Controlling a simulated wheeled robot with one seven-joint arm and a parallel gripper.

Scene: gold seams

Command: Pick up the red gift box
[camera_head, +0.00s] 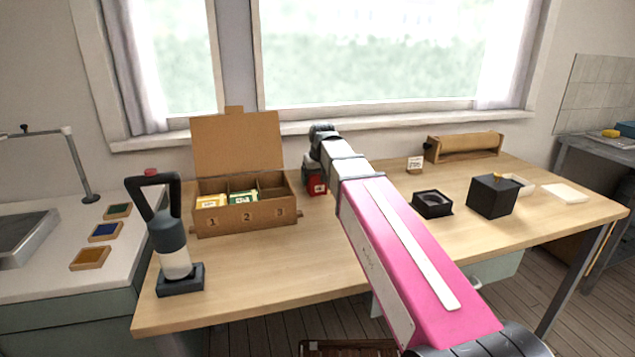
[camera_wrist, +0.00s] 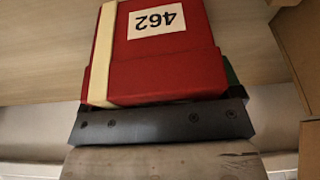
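The red gift box (camera_head: 317,187) stands on the table just right of the numbered cardboard box, partly hidden behind my arm. In the wrist view the red box (camera_wrist: 165,60) fills the upper middle. It has a cream band on its left side and a white label reading 462, upside down. A dark bar with screws lies along its lower edge. A bit of green shows behind its right side. My gripper (camera_head: 318,160) is right at the red box, pointing down from above. Its fingertips are not clear, so I cannot tell whether it grips the box.
The open cardboard box (camera_head: 246,220) has compartments marked 1, 2 and 3, with packets in the left two. A black-handled bottle device (camera_head: 168,240) stands at left. A black cube (camera_head: 493,196) and a black tray (camera_head: 432,205) are at right. The front middle of the table is clear.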

